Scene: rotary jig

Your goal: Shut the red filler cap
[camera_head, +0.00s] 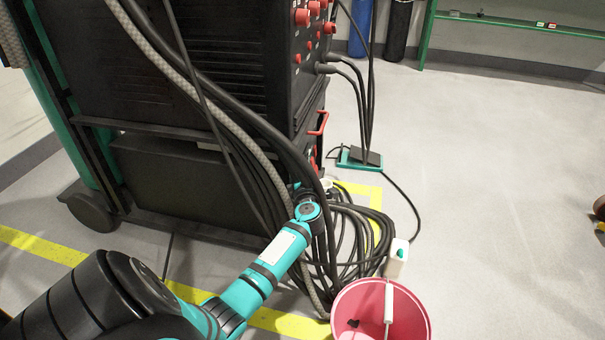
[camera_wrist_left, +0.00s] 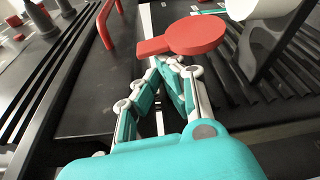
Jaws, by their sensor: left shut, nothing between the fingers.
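The red filler cap (camera_wrist_left: 197,36) is a flat round disc with a short tab, in the upper middle of the left wrist view. A pale round part (camera_wrist_left: 262,8) shows beyond it to the right; I cannot tell whether it is the filler neck. My left gripper (camera_wrist_left: 170,66) is shut and empty, with its fingertips just below the cap's tab. I cannot tell whether they touch it. In the head view my left arm reaches to the black machine's (camera_head: 190,180) lower right side, where hoses partly hide the gripper. My right gripper is not in view.
A red handle (camera_wrist_left: 105,22) stands left of the cap in the wrist view. Thick hoses (camera_head: 258,122) hang across the machine's side, and coiled cables (camera_head: 350,235) lie on the floor. A pink bucket (camera_head: 350,300) stands at the bottom.

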